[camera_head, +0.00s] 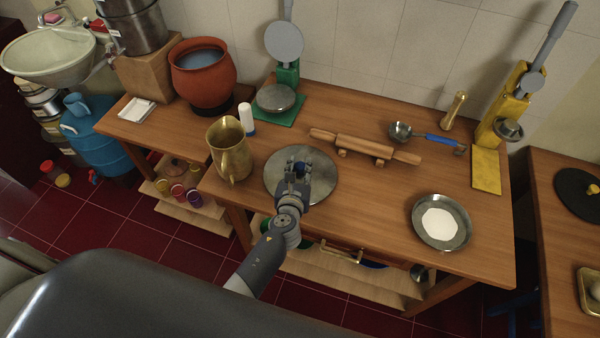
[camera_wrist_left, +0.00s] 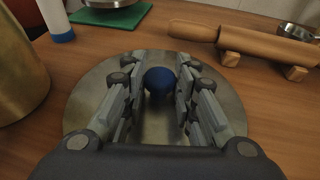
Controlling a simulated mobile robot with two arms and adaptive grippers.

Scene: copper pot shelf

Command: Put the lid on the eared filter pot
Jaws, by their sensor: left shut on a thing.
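The lid (camera_head: 273,179) is a round, flat grey metal disc with a dark blue knob, low over or on the wooden table; I cannot tell if it touches. My left gripper (camera_head: 293,176) is above its middle, shut on the blue knob (camera_wrist_left: 159,80). In the left wrist view the lid (camera_wrist_left: 88,105) spreads out under both fingers. A tall steel pot (camera_head: 137,28) stands on a wooden block at the upper left, partly cut off. I cannot tell for certain whether it is the eared filter pot. My right gripper is not in view.
A brass jug (camera_head: 231,152) stands close left of the lid. A rolling pin (camera_head: 365,146) lies on supports behind it to the right. A steel plate with a white disc (camera_head: 440,221) is at the right. The table between plate and lid is clear.

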